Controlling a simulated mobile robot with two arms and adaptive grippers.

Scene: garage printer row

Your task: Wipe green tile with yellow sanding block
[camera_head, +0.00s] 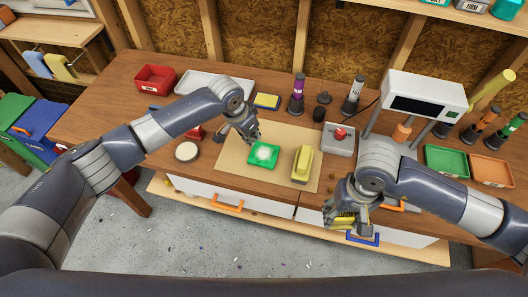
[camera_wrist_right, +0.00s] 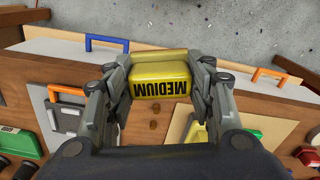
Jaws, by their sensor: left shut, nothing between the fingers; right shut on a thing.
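The green tile (camera_head: 254,159) lies on the tan board (camera_head: 236,172), with a whitish patch on its top. My left gripper (camera_head: 252,139) is shut and empty, just above the tile's far edge; I cannot tell whether it touches. My right gripper (camera_head: 343,223) is shut on a yellow block marked MEDIUM (camera_wrist_right: 162,75), held near the table's front edge, right of the board. In the head view, fingers partly hide this block (camera_head: 342,220). Another yellow block (camera_head: 303,163), with a raised top, lies on the board right of the tile.
A round pale disc (camera_head: 187,151) lies left of the board. A grey box with a red button (camera_head: 339,138) and a white display unit (camera_head: 424,103) stand to the right. A blue-and-yellow pad (camera_head: 266,101), bottles and trays stand further back.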

